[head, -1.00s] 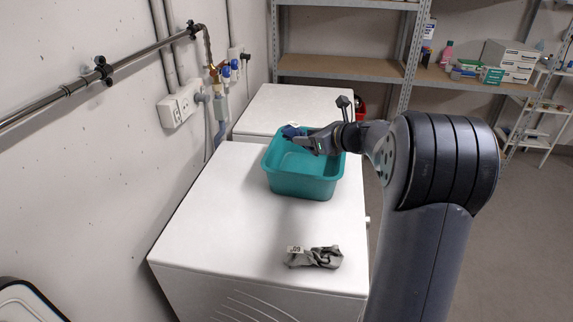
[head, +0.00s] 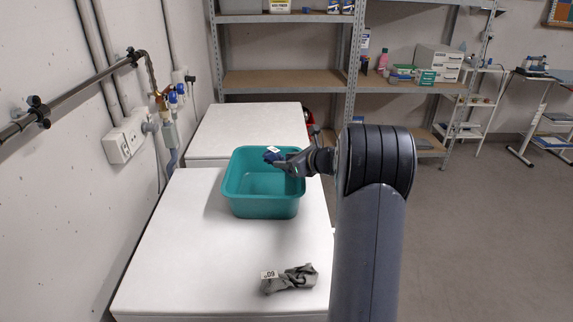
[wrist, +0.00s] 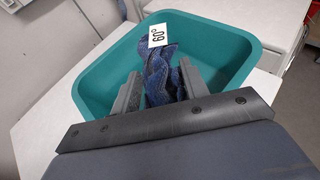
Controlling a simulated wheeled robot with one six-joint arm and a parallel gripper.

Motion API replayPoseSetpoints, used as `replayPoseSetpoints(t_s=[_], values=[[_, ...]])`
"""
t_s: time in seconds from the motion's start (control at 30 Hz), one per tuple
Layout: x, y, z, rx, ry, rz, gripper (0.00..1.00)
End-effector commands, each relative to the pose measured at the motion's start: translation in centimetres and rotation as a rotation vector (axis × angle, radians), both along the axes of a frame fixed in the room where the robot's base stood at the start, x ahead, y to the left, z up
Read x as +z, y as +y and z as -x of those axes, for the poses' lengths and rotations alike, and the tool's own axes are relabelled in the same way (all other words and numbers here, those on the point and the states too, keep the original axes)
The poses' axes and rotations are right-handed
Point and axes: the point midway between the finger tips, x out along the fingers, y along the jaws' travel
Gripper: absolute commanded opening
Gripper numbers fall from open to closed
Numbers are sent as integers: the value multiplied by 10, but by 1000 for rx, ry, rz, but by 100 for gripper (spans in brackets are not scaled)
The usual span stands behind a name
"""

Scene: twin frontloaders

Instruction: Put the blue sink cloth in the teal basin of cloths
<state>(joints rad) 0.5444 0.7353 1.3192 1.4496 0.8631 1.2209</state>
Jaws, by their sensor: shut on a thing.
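The teal basin (head: 262,207) stands on the white top of the nearer machine. It fills much of the wrist view (wrist: 232,84). My gripper (head: 283,162) is over the basin's right side and shut on the blue cloth (head: 270,154). In the wrist view the blue cloth (wrist: 157,75) is bunched between the two fingers (wrist: 160,92) and carries a white tag reading 60°. The cloth shows over the basin's opening; I cannot tell whether it touches the basin. The part of the basin floor that shows looks bare.
A grey cloth with a white tag (head: 292,280) lies on the nearer machine top (head: 190,250), in front of the basin. A second white machine (head: 250,128) stands behind. Pipes and taps run along the left wall. Shelves (head: 285,80) stand at the back. Open floor lies right.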

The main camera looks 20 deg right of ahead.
Motion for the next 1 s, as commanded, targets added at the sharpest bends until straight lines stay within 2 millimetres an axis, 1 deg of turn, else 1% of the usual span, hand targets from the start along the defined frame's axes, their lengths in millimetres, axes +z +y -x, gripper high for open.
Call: replayPoseSetpoints(t_s=[0.03,0.1,0.33,0.73,0.87,0.9,1.0], values=[[-5,0,0,0,-1,-1,15],[-8,0,0,-1,-1,0,15],[-8,0,0,0,-3,1,15],[-21,0,0,-1,-1,1,15],[-20,0,0,0,-2,2,15],[-20,0,0,-1,-1,1,46],[-20,0,0,-1,-1,1,54]])
